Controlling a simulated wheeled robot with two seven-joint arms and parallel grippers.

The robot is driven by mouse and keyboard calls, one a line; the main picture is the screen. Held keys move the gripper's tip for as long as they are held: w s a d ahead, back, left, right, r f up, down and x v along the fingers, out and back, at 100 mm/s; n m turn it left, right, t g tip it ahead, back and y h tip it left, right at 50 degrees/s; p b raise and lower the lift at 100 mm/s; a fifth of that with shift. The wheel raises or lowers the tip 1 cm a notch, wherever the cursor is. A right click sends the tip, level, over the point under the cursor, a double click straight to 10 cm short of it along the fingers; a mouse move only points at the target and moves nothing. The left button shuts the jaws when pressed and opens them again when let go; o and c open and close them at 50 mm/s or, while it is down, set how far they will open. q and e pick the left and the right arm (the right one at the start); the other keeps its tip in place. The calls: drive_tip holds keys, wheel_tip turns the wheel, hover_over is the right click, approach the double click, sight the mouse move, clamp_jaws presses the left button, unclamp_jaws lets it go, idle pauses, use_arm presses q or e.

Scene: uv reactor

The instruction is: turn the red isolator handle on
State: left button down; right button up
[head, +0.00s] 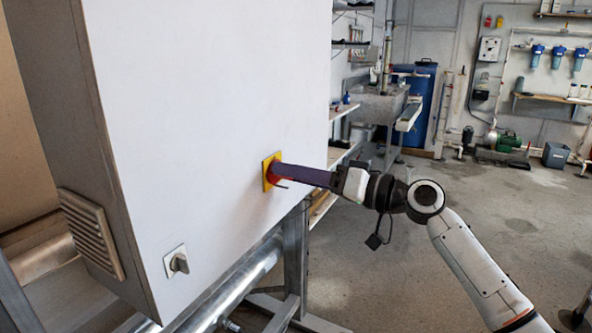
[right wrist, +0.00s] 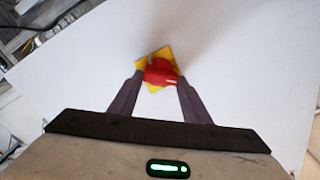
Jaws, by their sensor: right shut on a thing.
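The red isolator handle (right wrist: 160,71) sits on a yellow plate (right wrist: 147,62) on the white cabinet front. In the right wrist view the plate looks turned like a diamond. In the head view the yellow plate (head: 267,172) is near the cabinet's right edge, and most of the handle is hidden behind the fingers. My right gripper (head: 283,174) reaches in from the right with its fingers at the handle. In the right wrist view my right gripper (right wrist: 158,80) has one finger on each side of the handle and is shut on it. My left gripper is out of view.
A grey knob (head: 179,263) and a vent grille (head: 90,234) are lower left on the cabinet (head: 200,90). A metal pipe and stand (head: 296,250) run beneath it. Shelves and a blue bin (head: 414,85) stand behind. The floor to the right is open.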

idle(0.3)
drive_tip(key=o, duration=1)
drive_tip(key=shift+o, duration=0.2)
drive_tip(key=shift+d, duration=0.1)
drive_tip(key=v, duration=1)
drive_tip(key=shift+b, duration=0.45)
drive_tip(key=shift+s, duration=0.15)
drive_tip(key=shift+c, duration=0.3)
